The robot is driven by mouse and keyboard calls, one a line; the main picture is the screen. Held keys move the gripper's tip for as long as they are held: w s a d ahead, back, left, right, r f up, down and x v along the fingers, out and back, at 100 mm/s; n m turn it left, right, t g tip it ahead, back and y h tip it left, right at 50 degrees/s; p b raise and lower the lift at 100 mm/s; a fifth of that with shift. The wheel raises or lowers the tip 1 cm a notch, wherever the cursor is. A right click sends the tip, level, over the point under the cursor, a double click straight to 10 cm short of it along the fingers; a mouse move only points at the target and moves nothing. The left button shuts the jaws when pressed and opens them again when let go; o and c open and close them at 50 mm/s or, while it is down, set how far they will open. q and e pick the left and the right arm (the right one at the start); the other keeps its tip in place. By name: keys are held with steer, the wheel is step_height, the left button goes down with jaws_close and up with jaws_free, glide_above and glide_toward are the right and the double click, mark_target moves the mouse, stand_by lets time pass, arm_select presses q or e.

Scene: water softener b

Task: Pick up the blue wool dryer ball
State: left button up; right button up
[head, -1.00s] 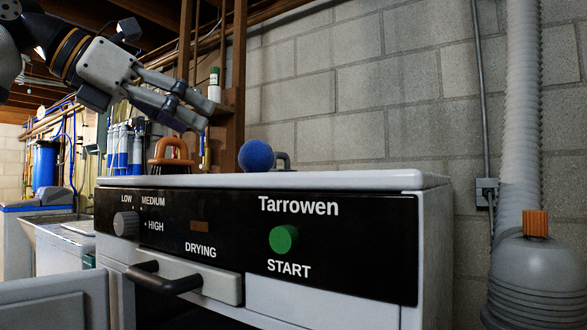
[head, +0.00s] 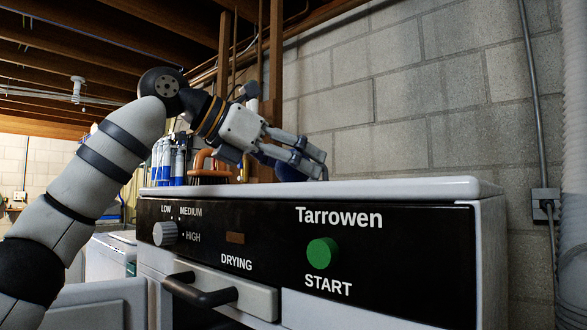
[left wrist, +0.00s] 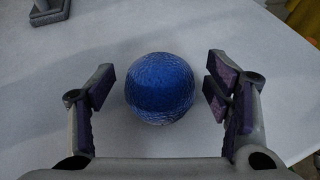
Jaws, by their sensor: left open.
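The blue wool dryer ball (left wrist: 159,88) rests on the white dryer top (left wrist: 150,30). In the left wrist view it sits between the two spread fingers of my left gripper (left wrist: 160,92), with a gap on each side. In the head view my left gripper (head: 308,160) reaches in from the left above the dryer top. It hides much of the ball there; a dark blue part (head: 285,170) shows behind the fingers. My right gripper is not in view.
The dryer's black front panel (head: 400,245) has a green start button (head: 322,252) and a grey knob (head: 165,233). An orange-brown handled object (head: 205,165) stands at the back left of the top. A block wall (head: 410,100) rises behind. A grey object (left wrist: 62,12) lies near the ball.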

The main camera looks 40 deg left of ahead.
arm_select(q)
steer(key=c, duration=1.2)
steer(key=shift+r, duration=0.1)
